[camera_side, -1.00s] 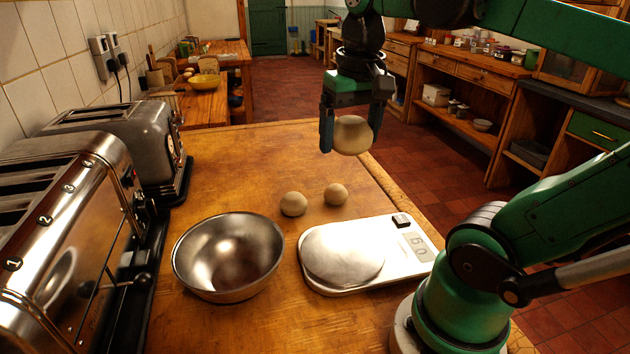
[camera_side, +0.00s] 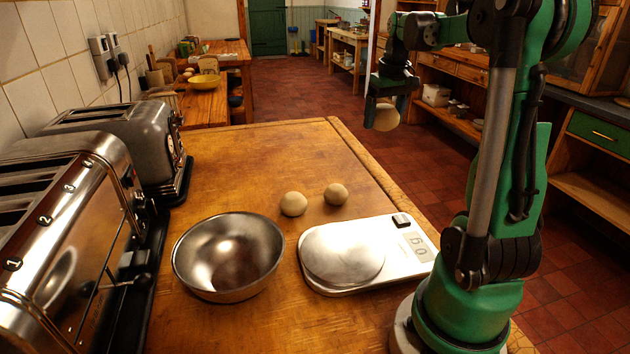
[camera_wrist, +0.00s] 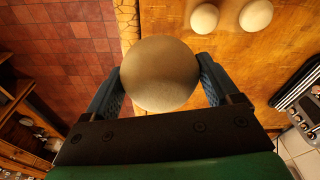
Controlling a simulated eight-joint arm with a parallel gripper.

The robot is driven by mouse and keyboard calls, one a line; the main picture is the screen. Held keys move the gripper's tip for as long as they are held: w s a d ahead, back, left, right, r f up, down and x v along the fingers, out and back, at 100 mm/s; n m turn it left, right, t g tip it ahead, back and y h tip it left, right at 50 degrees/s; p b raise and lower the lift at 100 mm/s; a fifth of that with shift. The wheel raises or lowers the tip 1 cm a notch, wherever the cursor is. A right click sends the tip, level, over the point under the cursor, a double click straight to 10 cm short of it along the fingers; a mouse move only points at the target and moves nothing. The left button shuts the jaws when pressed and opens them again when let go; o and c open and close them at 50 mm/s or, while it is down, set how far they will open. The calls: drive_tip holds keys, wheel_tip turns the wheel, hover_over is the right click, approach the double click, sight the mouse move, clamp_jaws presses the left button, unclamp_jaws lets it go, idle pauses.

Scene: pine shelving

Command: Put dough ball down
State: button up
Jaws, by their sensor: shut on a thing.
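My gripper (camera_side: 385,113) is shut on a pale round dough ball (camera_side: 387,118). In the side view it holds the ball in the air, to the right of the table's far right edge. In the wrist view the dough ball (camera_wrist: 160,74) sits between the two blue fingers, over the line between table edge and red tiled floor. Two other dough balls rest on the wooden table (camera_side: 250,150): one on the left (camera_side: 293,204) and one on the right (camera_side: 336,194). Both also show at the top of the wrist view.
A steel bowl (camera_side: 229,292) and a white kitchen scale (camera_side: 408,262) with an empty round plate stand at the table's front. Two toasters (camera_side: 128,140) line the left side by the tiled wall. The table's far half is clear.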

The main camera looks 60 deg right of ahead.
sight(373, 198)
wheel_tip(373, 198, down, 17)
drive_tip(key=shift+f, duration=0.1)
idle(0.3)
drive_tip(key=shift+f, duration=0.1)
drive_tip(key=o, duration=0.6)
wheel_tip(373, 198, up, 12)
drive_tip(key=s, duration=0.1)
drive_tip(key=w+a+n+t, duration=0.2)
drive_tip(key=a+n+t, duration=0.1)
drive_tip(key=a, duration=1.1)
drive_tip(key=w+a+r+n+t, duration=0.1)
drive_tip(key=w+a+n+t, duration=0.2)
drive_tip(key=a, duration=1.2)
drive_tip(key=shift+w+r+n+y, duration=0.2)
drive_tip(key=shift+n+y, duration=0.1)
drive_tip(key=shift+y, duration=0.1)
